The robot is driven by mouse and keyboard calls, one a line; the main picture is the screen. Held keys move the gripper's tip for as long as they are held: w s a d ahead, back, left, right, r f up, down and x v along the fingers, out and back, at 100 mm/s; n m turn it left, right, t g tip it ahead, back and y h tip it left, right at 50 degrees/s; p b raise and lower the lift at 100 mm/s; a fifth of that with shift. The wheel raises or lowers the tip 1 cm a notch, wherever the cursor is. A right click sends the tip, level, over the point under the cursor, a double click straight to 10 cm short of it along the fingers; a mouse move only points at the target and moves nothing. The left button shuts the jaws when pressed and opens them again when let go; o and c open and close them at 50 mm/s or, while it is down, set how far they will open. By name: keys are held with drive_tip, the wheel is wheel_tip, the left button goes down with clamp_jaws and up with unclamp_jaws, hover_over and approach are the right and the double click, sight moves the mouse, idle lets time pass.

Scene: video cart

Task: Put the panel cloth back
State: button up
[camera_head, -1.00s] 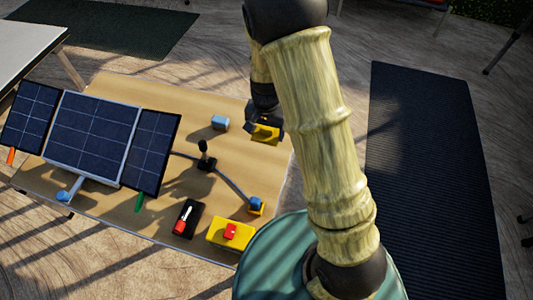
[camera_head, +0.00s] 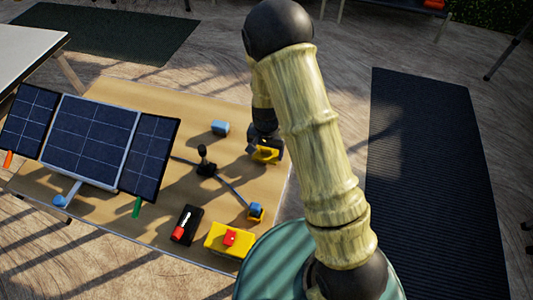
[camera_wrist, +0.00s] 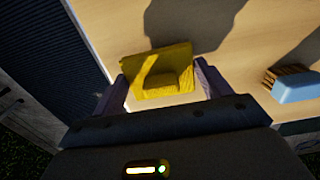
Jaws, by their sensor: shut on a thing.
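The panel cloth (camera_wrist: 160,78) is a yellow folded piece between my two fingers in the wrist view. In the head view the cloth (camera_head: 265,156) shows below my gripper (camera_head: 264,148), at the right part of the wooden table (camera_head: 120,220). My gripper (camera_wrist: 162,90) is shut on it. I cannot tell whether the cloth touches the tabletop. The solar panel (camera_head: 92,140) with its two side wings stands tilted at the table's left.
A blue block (camera_head: 220,127), a black stalk device (camera_head: 205,165) with a cable, a black tray with a red-handled tool (camera_head: 180,232) and a yellow box with a red switch (camera_head: 229,238) lie on the table. A blue brush (camera_wrist: 295,88) shows in the wrist view. Bare wood surrounds the cloth.

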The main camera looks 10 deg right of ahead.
sight(267, 149)
drive_tip(key=shift+f, duration=0.95)
drive_tip(key=shift+f, duration=0.15)
drive_tip(key=o, duration=0.9)
wheel_tip(267, 149, up, 12)
drive_tip(key=shift+r+p, duration=0.2)
drive_tip(key=shift+p, duration=0.95)
